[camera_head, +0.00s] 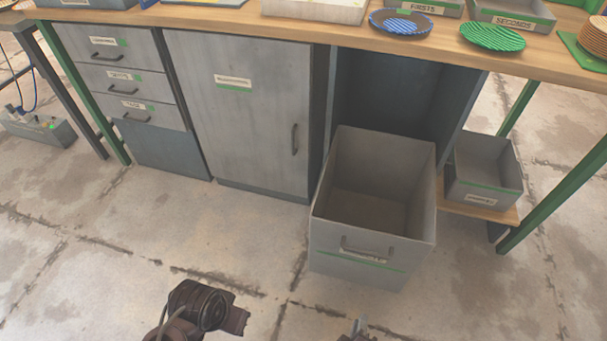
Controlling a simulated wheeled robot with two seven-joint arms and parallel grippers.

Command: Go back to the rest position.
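The task names no object, only the rest position of my arms. A dark jointed part of my own arm, with a cable along it, shows at the bottom left of centre. A small piece of what looks like my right gripper (355,331) shows at the bottom edge, in front of the pulled-out bin drawer and apart from it. Most of it is cut off by the frame, so its opening and anything in it are hidden. I cannot make out my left gripper.
The bin drawer (372,262) stands pulled out under the wooden bench (300,27) and looks empty. A closed cabinet door (240,110) and drawers (120,80) are left of it. A grey box (483,178) sits on a low shelf. Blue (401,22) and green (493,37) plates lie on top.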

